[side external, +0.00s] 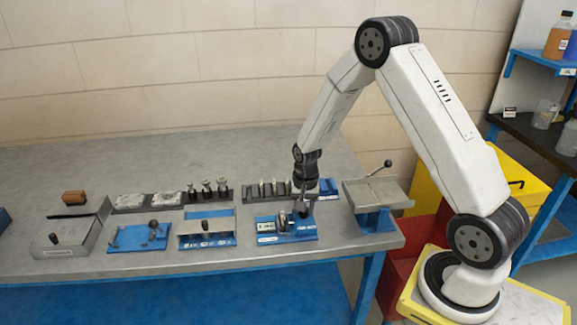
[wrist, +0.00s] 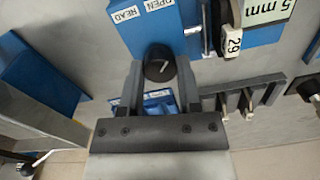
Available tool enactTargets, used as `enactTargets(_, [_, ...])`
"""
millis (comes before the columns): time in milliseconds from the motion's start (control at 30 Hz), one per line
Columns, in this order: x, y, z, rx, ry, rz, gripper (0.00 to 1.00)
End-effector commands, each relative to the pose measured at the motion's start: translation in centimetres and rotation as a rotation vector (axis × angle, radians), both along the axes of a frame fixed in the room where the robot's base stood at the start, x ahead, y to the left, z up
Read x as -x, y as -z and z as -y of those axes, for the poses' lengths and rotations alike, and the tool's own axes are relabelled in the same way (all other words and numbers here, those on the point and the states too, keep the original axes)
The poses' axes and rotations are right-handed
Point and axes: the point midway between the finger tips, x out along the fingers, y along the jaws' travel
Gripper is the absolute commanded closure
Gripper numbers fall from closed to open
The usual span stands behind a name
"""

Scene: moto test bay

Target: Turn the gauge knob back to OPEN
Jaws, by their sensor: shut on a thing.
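The gauge's blue base (wrist: 148,32) carries white OPEN (wrist: 158,5) and READ (wrist: 125,14) labels at the top of the wrist view. The black round knob (wrist: 159,62) has a small pale mark on its face; which label the mark points to is unclear. My gripper (wrist: 160,70) has one finger on each side of the knob and is shut on it. In the side external view, my gripper (side external: 303,207) comes down over the right part of the blue gauge base (side external: 268,238).
A slotted dark rack (side external: 265,191) stands behind. A grey-topped blue stand (side external: 377,192) with a lever is to the right. Other fixtures fill the bench's left.

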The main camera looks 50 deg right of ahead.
Motion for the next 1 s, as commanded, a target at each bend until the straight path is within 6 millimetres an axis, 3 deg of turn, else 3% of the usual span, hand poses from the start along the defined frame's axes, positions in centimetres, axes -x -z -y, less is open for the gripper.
enactTargets(67, [0.0, -0.1, 0.0, -0.001, 0.002, 0.001, 1.0])
enactTargets(100, [0.0, -0.1, 0.0, -0.001, 0.002, 0.001, 0.5])
enactTargets(200, [0.0, -0.1, 0.0, -0.001, 0.001, 0.001, 0.21])
enactTargets(667, [0.0, -0.4, 0.0, 0.0, 0.0, 0.001, 0.21])
enactTargets(1000, [-0.1, -3.3, 0.1, 0.001, 0.0, 0.003, 0.21])
